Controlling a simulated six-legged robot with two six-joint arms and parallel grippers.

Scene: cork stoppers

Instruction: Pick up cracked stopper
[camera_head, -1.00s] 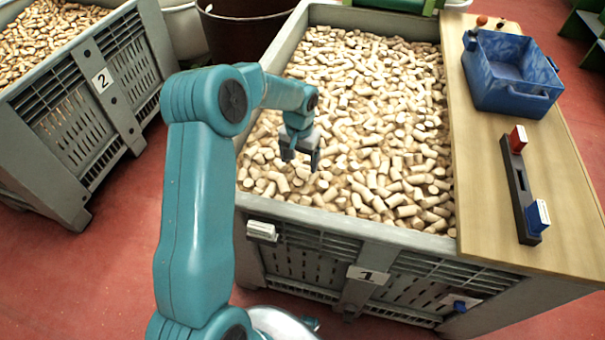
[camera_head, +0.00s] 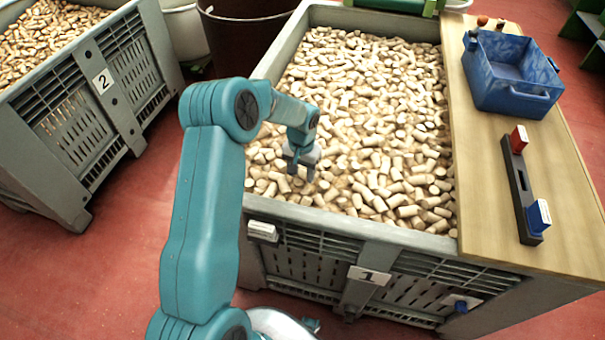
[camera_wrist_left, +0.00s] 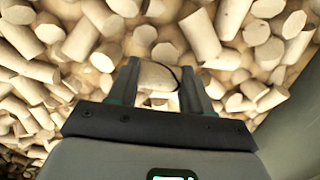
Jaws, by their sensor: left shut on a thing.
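My left gripper (camera_head: 301,170) is over the near left part of the stopper-filled bin. In the left wrist view its two fingers are shut on a pale cork stopper (camera_wrist_left: 155,76). A dark curved line, like a crack, runs near this stopper's right end, beside the right finger. Other stoppers lie close around and beneath it, and I cannot tell whether it touches them. In the head view the held stopper is hard to make out between the fingers. My right gripper does not show in either view.
The grey bin 1 (camera_head: 300,223) has raised walls. A wooden board (camera_head: 560,210) on its right bears a blue tray (camera_head: 512,97) and a dark holder (camera_head: 520,190) with red and blue blocks. Bin 2 (camera_head: 60,150) stands at the left.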

